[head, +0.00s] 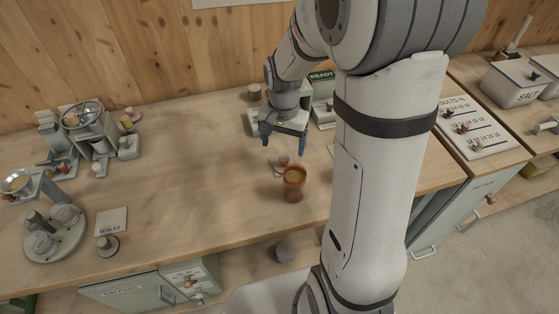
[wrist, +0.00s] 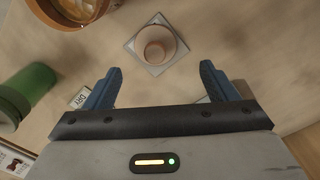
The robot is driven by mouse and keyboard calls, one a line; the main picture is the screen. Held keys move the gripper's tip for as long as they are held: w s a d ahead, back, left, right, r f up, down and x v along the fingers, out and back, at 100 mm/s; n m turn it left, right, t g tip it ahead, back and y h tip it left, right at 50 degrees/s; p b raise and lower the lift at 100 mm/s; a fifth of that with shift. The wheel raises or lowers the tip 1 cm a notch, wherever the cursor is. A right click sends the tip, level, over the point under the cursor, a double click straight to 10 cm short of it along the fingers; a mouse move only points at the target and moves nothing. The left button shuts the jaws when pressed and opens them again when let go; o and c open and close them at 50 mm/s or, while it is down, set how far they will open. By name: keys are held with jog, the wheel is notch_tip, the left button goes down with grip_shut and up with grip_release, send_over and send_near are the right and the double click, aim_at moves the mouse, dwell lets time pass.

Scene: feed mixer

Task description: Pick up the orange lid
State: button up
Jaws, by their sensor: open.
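A small pale orange, round piece, which looks like the orange lid (wrist: 155,46), sits on a light square plate (wrist: 133,44) in the wrist view. In the head view the lid (head: 283,160) shows small on the table, just behind an orange-brown pot (head: 293,184). My gripper (head: 283,142) is open and empty above the table, behind the lid in the head view. In the wrist view the lid lies beyond the fingertips of my gripper (wrist: 160,70), roughly centred between them and not touching them.
The orange-brown pot also shows in the wrist view (wrist: 75,12), close to the lid. A green cylinder (wrist: 30,85) stands at the left there. A sign reading READY (head: 321,76) stands behind my gripper.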

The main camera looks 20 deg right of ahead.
aim_at(284, 157)
jog(key=f, duration=0.4)
jog(key=shift+s+d+f, duration=0.1)
jog(key=shift+s+f, duration=0.25)
jog(key=shift+s, duration=0.05)
jog(key=shift+f, duration=0.4)
jog(key=c, duration=1.1)
